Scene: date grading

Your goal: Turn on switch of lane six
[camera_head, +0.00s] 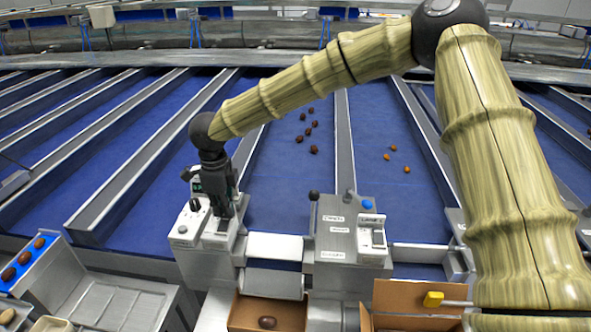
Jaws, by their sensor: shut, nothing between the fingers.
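My gripper (224,208) points down, shut and empty, over the light grey control box (196,255) left of centre. Its fingertips are close above a small white switch unit (218,234) on the box top; I cannot tell whether they touch. The gripper hides part of that unit and a display behind it. A second control box (338,262) to the right carries another white switch unit (371,236) with a dark panel. The lane labels are too small to read, so I cannot tell which is six. The switch positions are also unclear.
Blue lanes with grey dividers run behind, with dark dates (314,149) and orange ones (407,169). A cardboard box (245,312) holding a date sits below. A yellow-ended handle (433,299) is lower right.

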